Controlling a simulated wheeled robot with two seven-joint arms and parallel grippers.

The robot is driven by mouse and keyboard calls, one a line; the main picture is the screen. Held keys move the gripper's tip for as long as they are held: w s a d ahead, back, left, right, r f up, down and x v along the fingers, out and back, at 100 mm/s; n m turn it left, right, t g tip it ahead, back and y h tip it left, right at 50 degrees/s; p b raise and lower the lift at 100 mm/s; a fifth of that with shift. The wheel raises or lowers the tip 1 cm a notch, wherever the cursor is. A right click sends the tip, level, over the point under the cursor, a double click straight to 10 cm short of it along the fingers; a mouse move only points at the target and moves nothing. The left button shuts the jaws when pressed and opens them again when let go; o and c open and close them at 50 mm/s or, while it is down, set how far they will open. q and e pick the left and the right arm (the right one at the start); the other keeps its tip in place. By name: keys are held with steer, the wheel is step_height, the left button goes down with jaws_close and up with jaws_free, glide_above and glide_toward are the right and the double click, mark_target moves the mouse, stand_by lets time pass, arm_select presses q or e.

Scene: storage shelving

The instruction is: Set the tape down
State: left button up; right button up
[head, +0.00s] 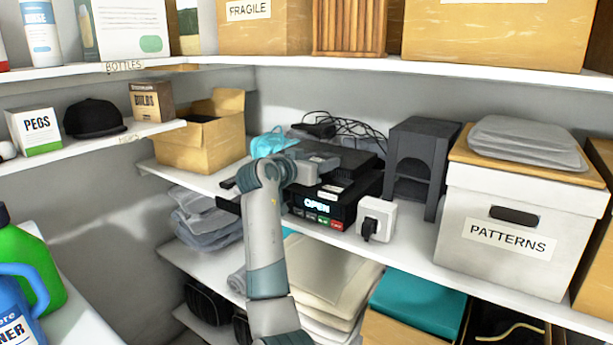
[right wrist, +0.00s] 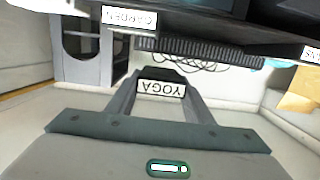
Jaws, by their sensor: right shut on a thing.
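The tape is a small black block with a white label reading YOGA (right wrist: 161,87), upside down in the right wrist view. My right gripper (right wrist: 160,98) is shut on it, one grey finger on each side. In the head view my right gripper (head: 314,166) is at the middle shelf, by the black machine with a lit OPEN display (head: 318,207). There I cannot make out the held tape behind my arm, nor whether it touches anything below. My left gripper is not in view.
A white plug-like box (head: 376,219) and a dark grey arched stand (head: 416,160) are right of the machine. A PATTERNS box (head: 508,240) is farther right. An open cardboard box (head: 200,143) and tangled black cables (head: 350,132) are behind. A GARDEN label (right wrist: 130,18) shows close by.

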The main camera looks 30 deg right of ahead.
steer(key=w+f, duration=0.1)
steer(key=w+a, duration=0.1)
steer(key=w+f+p, duration=0.1)
steer(key=w, duration=0.1)
steer(key=shift+a+f, duration=0.2)
steer(key=shift+f, duration=0.1)
step_height(320, 180, down, 3)
steer(key=shift+r+p, duration=0.15)
steer(key=shift+p, duration=0.9)
steer(key=shift+f, duration=0.6)
